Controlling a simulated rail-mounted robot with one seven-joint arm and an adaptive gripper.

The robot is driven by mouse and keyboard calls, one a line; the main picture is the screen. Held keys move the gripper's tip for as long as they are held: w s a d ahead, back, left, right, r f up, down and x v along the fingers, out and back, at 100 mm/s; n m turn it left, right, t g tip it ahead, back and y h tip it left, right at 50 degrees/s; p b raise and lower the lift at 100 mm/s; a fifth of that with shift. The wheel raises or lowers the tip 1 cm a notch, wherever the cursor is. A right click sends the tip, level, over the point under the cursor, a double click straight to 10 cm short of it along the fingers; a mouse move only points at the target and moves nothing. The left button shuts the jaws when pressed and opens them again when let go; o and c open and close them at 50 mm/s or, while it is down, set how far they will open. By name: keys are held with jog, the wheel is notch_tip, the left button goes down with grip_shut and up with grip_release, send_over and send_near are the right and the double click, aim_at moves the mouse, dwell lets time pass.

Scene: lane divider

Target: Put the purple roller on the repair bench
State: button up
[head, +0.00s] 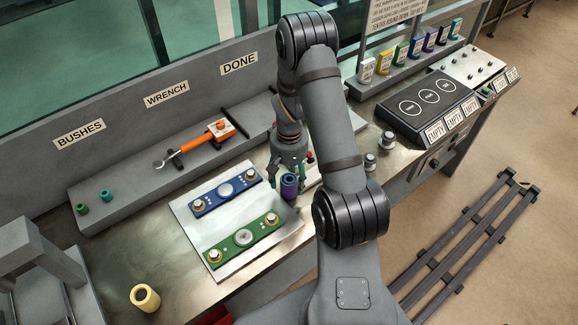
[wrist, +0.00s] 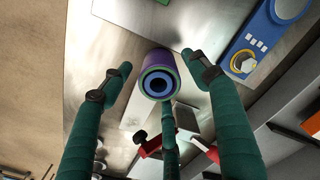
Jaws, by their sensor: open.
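The purple roller (head: 289,187) stands on the grey metal bench (head: 190,267), beside the right edge of a pale plate. It looks like a short hollow cylinder. In the wrist view the fingers of my gripper (wrist: 160,72) are open, with gaps visible between the side fingers and the roller. Part of the roller's side is hidden by the fingers.
The plate (head: 183,212) carries a blue bar (head: 225,191) and a green bar (head: 243,239). A shelf behind holds an orange wrench (head: 195,143) and teal bushes. A cream roller (head: 145,298) stands at front left. Grey knobbed pieces (head: 386,140) stand right of my arm.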

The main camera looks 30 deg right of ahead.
jog(key=shift+o, duration=0.3)
notch_tip(320, 180, up, 11)
jog(key=b, duration=0.1)
jog(key=shift+r+b, duration=0.15)
jog(key=shift+b, duration=0.15)
